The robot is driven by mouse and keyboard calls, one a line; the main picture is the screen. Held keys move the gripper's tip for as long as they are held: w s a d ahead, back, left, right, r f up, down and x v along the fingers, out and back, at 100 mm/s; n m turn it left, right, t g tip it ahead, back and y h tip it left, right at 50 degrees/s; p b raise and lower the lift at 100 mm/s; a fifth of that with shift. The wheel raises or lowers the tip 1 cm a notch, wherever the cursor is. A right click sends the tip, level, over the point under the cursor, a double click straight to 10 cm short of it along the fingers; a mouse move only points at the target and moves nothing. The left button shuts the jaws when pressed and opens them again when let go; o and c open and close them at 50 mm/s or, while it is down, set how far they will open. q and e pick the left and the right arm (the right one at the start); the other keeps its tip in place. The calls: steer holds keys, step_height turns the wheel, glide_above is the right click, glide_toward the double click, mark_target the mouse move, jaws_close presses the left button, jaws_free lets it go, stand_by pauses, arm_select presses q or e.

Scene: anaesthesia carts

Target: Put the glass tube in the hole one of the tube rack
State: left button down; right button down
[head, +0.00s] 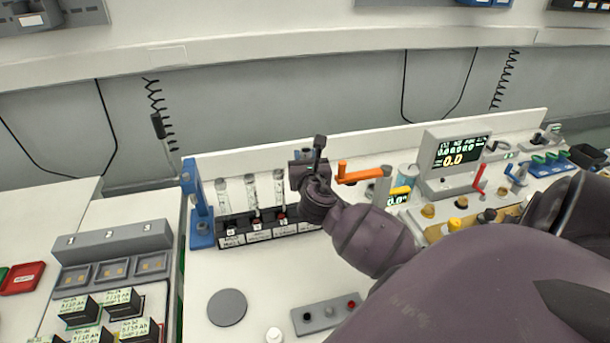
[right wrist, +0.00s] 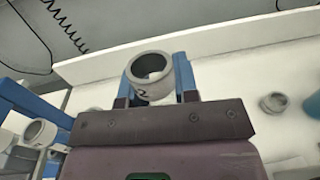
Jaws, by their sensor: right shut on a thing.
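The tube rack (head: 262,236) is a low black block with white labels, left of centre in the head view. Several clear glass tubes stand upright in it, one of them at its left end (head: 223,192). My right gripper (head: 312,163) is at the rack's right end. In the right wrist view it is shut on a glass tube (right wrist: 153,76), whose round grey rim and open mouth show between the blue fingers. The lower part of this tube is hidden, and I cannot tell whether it touches the rack. My left gripper is not in view.
A blue stand (head: 199,208) rises at the rack's left end. An orange handle (head: 360,173) and a display unit (head: 458,158) are to the right. A grey disc (head: 227,307) and a small grey box (head: 325,314) lie in front. A white ledge runs behind.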

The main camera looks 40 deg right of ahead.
steer(key=shift+f+b, duration=0.5)
steer(key=shift+f, duration=1.95)
steer(key=c, duration=0.9)
jaws_free()
steer(key=shift+o, duration=0.2)
steer(key=v, duration=1.2)
steer(key=shift+s, duration=0.1)
